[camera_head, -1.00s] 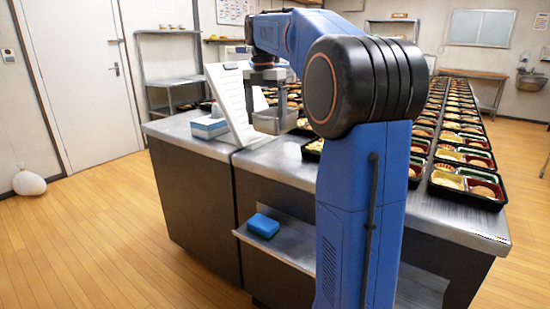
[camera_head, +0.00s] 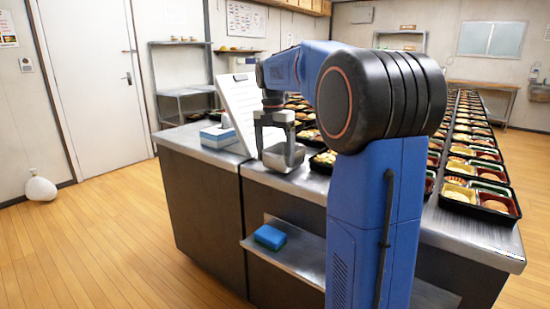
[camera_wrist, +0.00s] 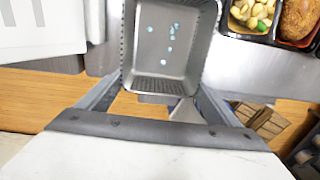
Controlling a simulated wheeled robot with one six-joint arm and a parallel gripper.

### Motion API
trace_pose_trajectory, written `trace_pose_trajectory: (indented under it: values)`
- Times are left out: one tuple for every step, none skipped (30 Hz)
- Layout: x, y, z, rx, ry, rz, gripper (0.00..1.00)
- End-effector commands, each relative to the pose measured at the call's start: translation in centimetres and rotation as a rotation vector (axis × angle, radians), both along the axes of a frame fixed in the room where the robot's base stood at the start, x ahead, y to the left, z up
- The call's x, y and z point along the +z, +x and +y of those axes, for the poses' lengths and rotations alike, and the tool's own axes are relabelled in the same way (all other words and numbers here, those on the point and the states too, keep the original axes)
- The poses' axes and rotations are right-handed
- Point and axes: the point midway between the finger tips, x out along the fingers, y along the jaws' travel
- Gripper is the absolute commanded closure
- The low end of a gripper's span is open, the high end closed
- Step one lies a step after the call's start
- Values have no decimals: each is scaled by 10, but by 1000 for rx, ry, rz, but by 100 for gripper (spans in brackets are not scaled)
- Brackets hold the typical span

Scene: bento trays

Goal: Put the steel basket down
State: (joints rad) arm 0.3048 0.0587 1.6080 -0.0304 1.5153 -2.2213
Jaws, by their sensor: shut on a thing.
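The steel basket (camera_head: 284,158) is a grey, open, box-shaped tub. In the head view it hangs from my gripper (camera_head: 275,146), close to the front edge of the counter (camera_head: 210,160), and looks tilted. In the wrist view the basket (camera_wrist: 160,45) is seen from above, with several small pale blue bits on its floor. My gripper (camera_wrist: 158,95) is shut on its near side. Part of the basket lies over the counter, with wooden floor showing on the near side. I cannot tell whether its underside touches the counter.
A bento tray (camera_wrist: 278,39) is close right of the basket. A white board (camera_head: 244,107) and a blue-and-white box (camera_head: 218,137) stand to its left. Rows of trays fill the counter behind. A blue sponge (camera_head: 270,237) lies on the lower shelf (camera_head: 310,262).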

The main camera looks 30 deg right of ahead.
Motion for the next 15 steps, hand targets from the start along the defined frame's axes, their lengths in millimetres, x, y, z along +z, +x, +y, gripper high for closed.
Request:
trace_pose_trajectory:
  values:
    - [-5, 0, 0, 0, 0, 0, 50]
    - [-7, 0, 0, 0, 0, 0, 50]
    - [-9, 0, 0, 0, 0, 0, 50]
    - [-9, 0, 0, 0, -1, -1, 50]
    - [-9, 0, 0, 0, -1, -1, 50]
    - [-8, 0, 0, 0, -1, -1, 50]
    - [-8, 0, 0, 0, -1, -1, 50]
    - [-8, 0, 0, 0, -1, -1, 50]
    - [-8, 0, 0, 0, -1, -1, 50]
    - [-9, 0, 0, 0, -1, -1, 50]
    - [-9, 0, 0, 0, 0, 0, 50]
    - [-10, 0, 0, 0, 0, 0, 50]
    - [-10, 0, 0, 0, 0, 0, 10]
    - [-10, 0, 0, 0, 0, 0, 3]
    - [-10, 0, 0, 0, 0, 0, 0]
